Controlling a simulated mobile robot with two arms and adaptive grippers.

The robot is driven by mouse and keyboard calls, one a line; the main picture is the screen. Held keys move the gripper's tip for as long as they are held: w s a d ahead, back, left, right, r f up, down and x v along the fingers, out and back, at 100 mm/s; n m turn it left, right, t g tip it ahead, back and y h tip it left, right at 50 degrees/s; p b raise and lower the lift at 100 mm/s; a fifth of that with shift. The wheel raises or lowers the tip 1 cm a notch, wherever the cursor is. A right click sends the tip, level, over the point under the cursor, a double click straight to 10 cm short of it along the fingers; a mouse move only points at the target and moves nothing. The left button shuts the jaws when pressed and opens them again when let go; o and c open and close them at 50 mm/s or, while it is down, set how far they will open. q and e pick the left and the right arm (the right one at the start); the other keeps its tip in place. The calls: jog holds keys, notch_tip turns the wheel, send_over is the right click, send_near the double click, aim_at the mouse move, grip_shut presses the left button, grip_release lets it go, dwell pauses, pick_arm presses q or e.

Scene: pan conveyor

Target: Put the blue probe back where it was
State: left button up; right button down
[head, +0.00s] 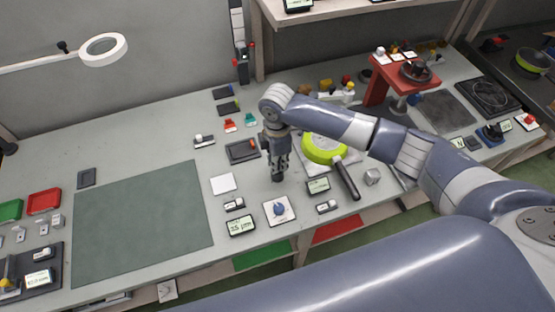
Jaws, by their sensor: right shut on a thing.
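My right gripper (277,166) points down over the middle of the bench. It is shut on a small dark thing (278,177), mostly hidden by the fingers; I cannot tell its colour or whether it is the blue probe. A small blue piece (279,208) sits on a white square pad (287,218) near the front edge, just below the gripper in the picture and apart from it. My left gripper is not in view.
A lime-green pan (321,146) with a dark handle lies right of the gripper. Small displays (240,226) and (318,185) stand near the front edge. A blank white tile (223,184) and dark tray (241,151) lie to the left. The green mat (143,222) is clear.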

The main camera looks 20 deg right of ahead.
jog(key=c, duration=1.6)
grip_release()
jog(key=shift+f, duration=0.15)
jog(key=shift+o, duration=0.2)
jog(key=shift+r, duration=0.25)
notch_tip(320, 180, up, 10)
jog(key=shift+r+b, duration=0.2)
jog(key=shift+b, duration=0.8)
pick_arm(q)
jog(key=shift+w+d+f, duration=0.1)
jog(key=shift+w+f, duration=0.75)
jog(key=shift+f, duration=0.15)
pick_arm(e)
jog(key=shift+r, duration=0.7)
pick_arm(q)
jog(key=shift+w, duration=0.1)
